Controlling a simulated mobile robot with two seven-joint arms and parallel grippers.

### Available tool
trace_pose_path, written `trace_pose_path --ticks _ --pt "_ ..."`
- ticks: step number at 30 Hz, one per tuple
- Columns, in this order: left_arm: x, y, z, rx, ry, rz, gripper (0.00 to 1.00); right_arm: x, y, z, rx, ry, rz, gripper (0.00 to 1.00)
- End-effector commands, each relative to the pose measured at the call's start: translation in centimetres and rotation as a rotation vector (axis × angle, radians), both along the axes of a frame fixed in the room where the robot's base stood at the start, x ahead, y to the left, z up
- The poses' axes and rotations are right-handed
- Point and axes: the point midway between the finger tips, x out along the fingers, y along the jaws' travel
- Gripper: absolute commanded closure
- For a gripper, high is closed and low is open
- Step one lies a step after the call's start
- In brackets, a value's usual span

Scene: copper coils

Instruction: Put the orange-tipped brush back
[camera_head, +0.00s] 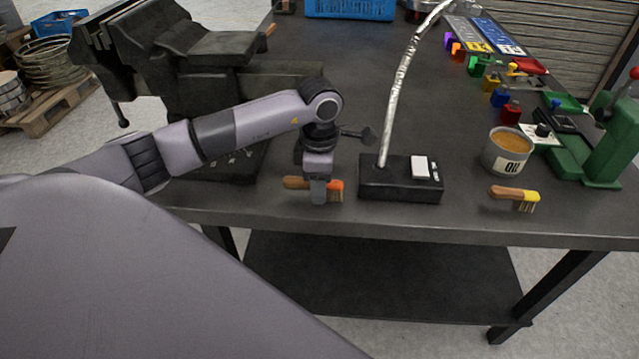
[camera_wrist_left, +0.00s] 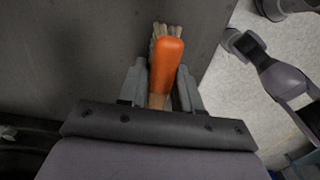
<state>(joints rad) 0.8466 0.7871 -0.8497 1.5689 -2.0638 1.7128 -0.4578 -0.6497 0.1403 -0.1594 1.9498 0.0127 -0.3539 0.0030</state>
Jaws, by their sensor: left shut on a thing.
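The orange-tipped brush (camera_head: 335,186) has a wooden handle and lies across my left gripper (camera_head: 319,192) near the front edge of the workbench. In the left wrist view, the brush (camera_wrist_left: 168,60) sits between the fingers of the left gripper (camera_wrist_left: 162,88), with its orange end and pale bristles pointing away from the palm. The left gripper is shut on it. In the head view the fingers hide the brush's middle, and I cannot tell whether it touches the bench.
A lamp with a black base (camera_head: 400,190) stands just right of the gripper. A yellow-tipped brush (camera_head: 515,194) and an oil can (camera_head: 507,152) are farther right. A large vise (camera_head: 200,60) stands behind left. The workbench (camera_head: 330,222) ends close in front.

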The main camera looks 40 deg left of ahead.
Motion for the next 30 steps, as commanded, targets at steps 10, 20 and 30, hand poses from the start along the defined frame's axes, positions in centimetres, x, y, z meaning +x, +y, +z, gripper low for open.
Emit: trace_pose_path --ticks 10,20,30 --pt "0.0 0.0 -0.2 0.0 0.0 0.0 0.41 0.0 0.0 -0.1 0.002 0.001 0.0 0.57" --pt "0.1 0.0 2.3 0.0 -0.006 -0.001 0.41 0.1 0.0 0.1 0.0 -0.002 0.0 0.57" --pt "0.1 0.0 9.5 0.0 -0.004 0.001 0.41 0.0 0.0 -0.3 0.001 0.0 0.0 0.57"
